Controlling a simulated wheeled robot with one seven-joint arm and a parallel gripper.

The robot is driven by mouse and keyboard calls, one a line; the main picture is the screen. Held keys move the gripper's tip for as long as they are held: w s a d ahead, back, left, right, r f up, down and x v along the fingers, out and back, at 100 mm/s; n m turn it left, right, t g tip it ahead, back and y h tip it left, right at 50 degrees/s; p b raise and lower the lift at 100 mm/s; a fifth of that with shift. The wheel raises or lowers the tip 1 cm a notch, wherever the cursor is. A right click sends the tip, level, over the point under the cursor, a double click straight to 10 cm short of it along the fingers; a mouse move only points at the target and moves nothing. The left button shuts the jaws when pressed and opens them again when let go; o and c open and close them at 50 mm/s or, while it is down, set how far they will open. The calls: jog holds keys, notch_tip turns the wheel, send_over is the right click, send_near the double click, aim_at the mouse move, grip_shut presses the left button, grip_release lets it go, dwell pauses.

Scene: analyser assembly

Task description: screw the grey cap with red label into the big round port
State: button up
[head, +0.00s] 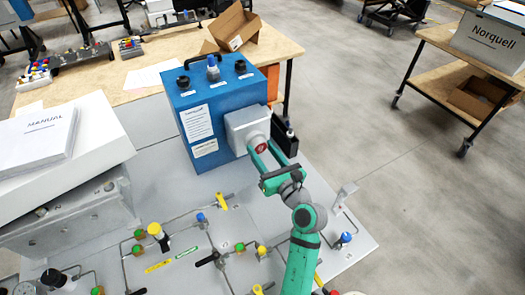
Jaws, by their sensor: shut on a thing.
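The blue analyser box (200,125) stands on the grey panel. A light grey square housing (238,124) juts from its right side. The grey cap with its red label (261,148) is at the front of this housing, with the red label facing out toward my arm. My gripper (265,153) is shut on the cap, one green finger on each side. The big round port is hidden behind the cap and housing front, so I cannot tell how deep the cap sits or whether it is threaded.
Pipes, valves and coloured handles cover the grey panel (175,205) in front. A black box (284,135) stands close to the right of the housing. White manuals (38,138) lie at left.

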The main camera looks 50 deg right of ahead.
jog(key=m, duration=0.4)
jog(key=o, duration=1)
